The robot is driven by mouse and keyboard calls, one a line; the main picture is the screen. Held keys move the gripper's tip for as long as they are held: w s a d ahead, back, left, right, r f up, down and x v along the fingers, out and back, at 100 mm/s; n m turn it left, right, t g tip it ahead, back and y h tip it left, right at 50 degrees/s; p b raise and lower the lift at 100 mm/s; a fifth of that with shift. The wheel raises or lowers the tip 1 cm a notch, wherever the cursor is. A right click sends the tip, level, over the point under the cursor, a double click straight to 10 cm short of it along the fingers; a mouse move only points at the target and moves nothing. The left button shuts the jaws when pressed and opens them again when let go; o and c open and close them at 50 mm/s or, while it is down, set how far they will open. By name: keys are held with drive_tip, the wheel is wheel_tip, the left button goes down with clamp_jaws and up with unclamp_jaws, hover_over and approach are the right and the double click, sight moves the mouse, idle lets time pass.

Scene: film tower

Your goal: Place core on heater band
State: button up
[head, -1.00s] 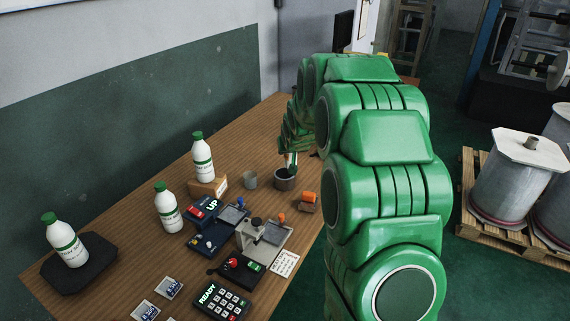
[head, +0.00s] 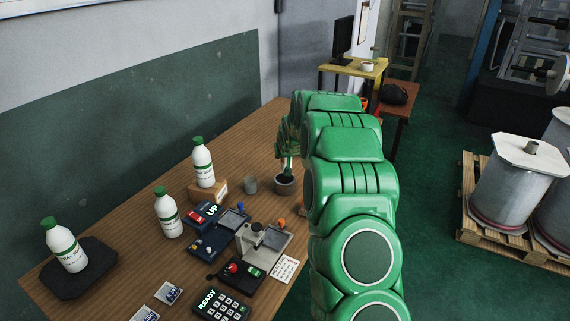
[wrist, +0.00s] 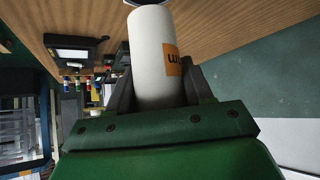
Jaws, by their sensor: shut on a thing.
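My gripper (wrist: 156,75) is shut on a white cylinder with an orange label (wrist: 155,50), which I take to be the core. Its far end meets the top edge of the wrist view, where a bit of a dark round thing shows. In the head view, my gripper (head: 288,160) is small and partly hidden by my arm, just above a round grey holder with a dark inside (head: 285,185). This holder may be the heater band. I cannot tell whether the cylinder touches it.
Small devices, a keypad (head: 222,305) and cards are nearer. The wooden table (head: 110,230) is clear towards the wall.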

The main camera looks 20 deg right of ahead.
sight(285, 163)
drive_tip(key=shift+x, duration=1.55)
drive_tip(key=shift+f, duration=1.75)
drive_tip(key=shift+f, duration=0.1)
drive_tip(key=o, duration=1)
drive_tip(key=shift+o, duration=0.2)
